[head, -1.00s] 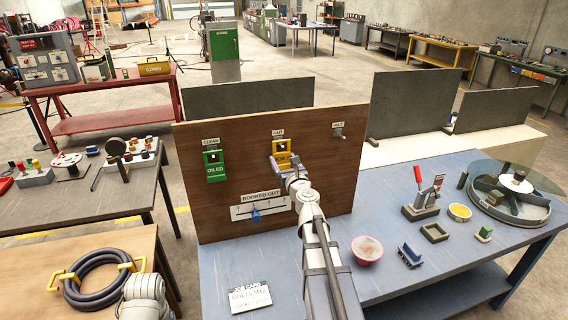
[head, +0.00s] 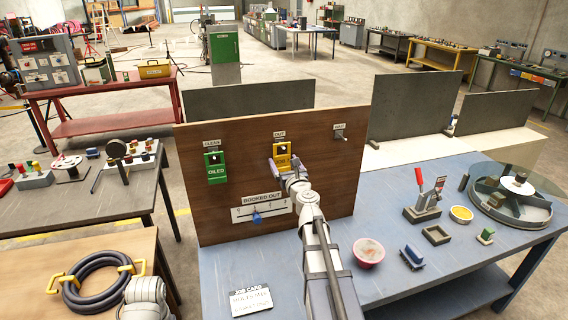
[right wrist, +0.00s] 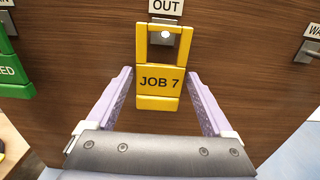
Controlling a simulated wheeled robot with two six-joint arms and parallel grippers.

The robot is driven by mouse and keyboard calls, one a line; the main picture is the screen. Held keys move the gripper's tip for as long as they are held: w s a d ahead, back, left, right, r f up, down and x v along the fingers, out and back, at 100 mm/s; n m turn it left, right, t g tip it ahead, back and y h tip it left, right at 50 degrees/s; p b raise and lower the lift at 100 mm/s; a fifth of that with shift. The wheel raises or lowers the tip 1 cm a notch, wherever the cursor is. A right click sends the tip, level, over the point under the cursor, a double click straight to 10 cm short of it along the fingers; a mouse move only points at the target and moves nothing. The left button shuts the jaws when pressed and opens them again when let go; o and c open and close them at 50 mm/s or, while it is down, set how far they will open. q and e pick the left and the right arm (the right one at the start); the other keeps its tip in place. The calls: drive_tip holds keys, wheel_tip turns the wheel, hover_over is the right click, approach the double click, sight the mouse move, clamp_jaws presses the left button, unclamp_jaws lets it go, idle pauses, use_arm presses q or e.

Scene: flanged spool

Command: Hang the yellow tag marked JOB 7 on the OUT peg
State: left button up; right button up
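The yellow tag marked JOB 7 (right wrist: 160,82) is at the OUT peg (right wrist: 165,34) on the upright brown board. The peg's light round end shows in the window at the tag's top, and the tag hangs upright below the OUT label (right wrist: 165,7). In the head view the tag (head: 282,149) is partly covered by my right gripper (head: 284,168). In the right wrist view my right gripper (right wrist: 161,75) is open, its lilac fingers on either side of the tag with a gap at each side. My left gripper is out of view.
A bare peg (head: 340,136) is to the right. Below is the BOOKED OUT scale with a blue pointer (head: 257,219). A pink bowl (head: 368,252) stands on the blue bench (head: 395,195).

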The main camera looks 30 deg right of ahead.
drive_tip(key=shift+o, duration=0.9)
drive_tip(key=shift+s, duration=0.15)
drive_tip(key=v, duration=0.7)
drive_tip(key=shift+s, duration=0.3)
drive_tip(key=shift+w+a, duration=0.1)
drive_tip(key=shift+a, duration=0.1)
